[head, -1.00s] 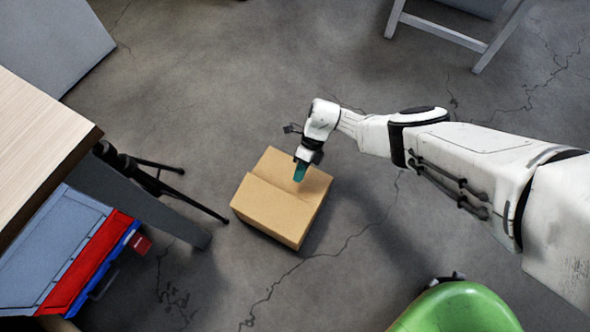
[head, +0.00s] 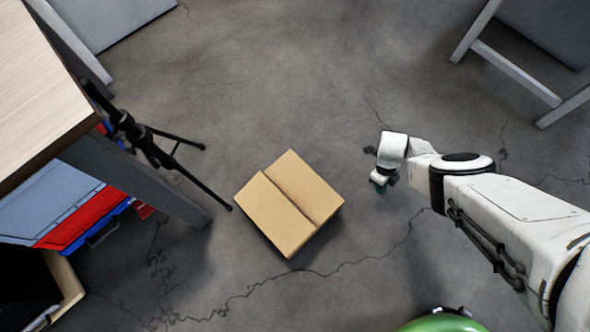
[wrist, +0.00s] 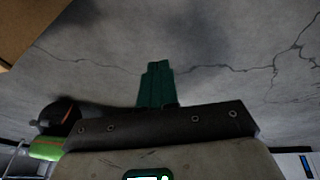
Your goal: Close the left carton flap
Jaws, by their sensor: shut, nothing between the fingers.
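The brown cardboard carton (head: 262,205) sits on the concrete floor in the middle of the head view. Its left flap (head: 278,215) and right flap (head: 305,183) both look flat across the top, with a dark narrow seam between them. My gripper (head: 381,189) is to the right of the carton, clear of it, with floor showing between them. In the wrist view my green fingers (wrist: 157,84) are together with nothing between them. A brown corner, likely the carton (wrist: 28,25), shows at the top left of the wrist view.
A wooden-topped table (head: 40,85) stands at the left, with a black tripod (head: 145,145) beside it reaching toward the carton. Red and blue cases (head: 85,215) are under the table. A green rounded object (head: 440,322) is at the bottom. Floor above the carton is clear.

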